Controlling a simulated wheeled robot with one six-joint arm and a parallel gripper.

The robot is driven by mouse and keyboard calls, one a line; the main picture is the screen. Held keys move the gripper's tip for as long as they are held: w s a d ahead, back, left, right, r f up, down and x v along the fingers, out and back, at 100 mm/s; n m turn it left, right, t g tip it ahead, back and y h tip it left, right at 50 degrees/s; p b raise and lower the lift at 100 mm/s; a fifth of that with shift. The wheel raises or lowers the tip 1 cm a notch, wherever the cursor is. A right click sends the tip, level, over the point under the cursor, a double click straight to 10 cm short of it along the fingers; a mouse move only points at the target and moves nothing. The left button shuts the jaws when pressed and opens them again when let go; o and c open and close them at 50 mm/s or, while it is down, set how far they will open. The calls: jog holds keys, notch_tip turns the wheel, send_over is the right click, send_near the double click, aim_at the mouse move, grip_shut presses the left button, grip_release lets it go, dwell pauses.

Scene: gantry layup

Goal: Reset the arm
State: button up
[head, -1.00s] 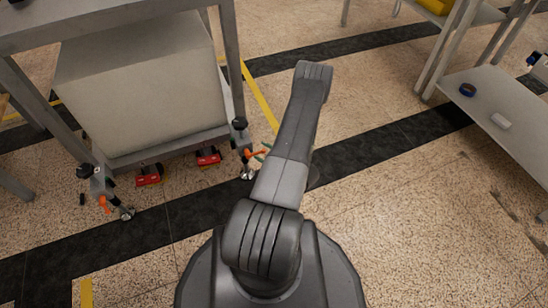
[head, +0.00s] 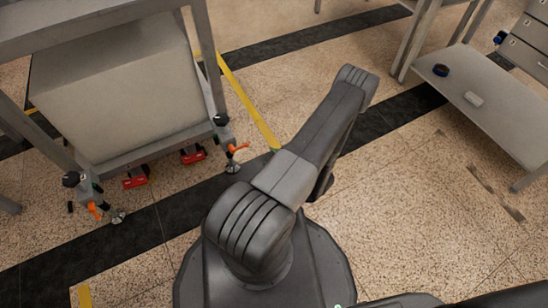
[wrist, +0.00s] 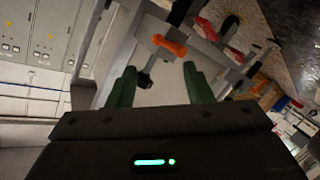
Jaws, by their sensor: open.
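My arm rises from its dark base in the middle of the head view and leans up and to the right over the floor. My gripper (wrist: 158,88) shows in the wrist view as two green fingers standing well apart, open with nothing held between them. Behind the fingers, an orange handle (wrist: 170,45) on a grey metal frame shows at a distance; I see no contact. In the head view the fingers are not clearly visible.
A metal workbench frame (head: 207,60) with a large beige box (head: 125,95) stands at the left. Red parts (head: 193,154) and orange-handled feet sit at its base. Floor lies between.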

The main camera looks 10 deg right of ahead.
aim_at(247, 145)
jog(key=shift+s+d, duration=0.15)
jog(key=shift+s, duration=0.1)
dwell(0.5)
jog(key=shift+b+x, duration=1.8)
jog(key=shift+x, duration=5.1)
jog(key=shift+d, duration=0.2)
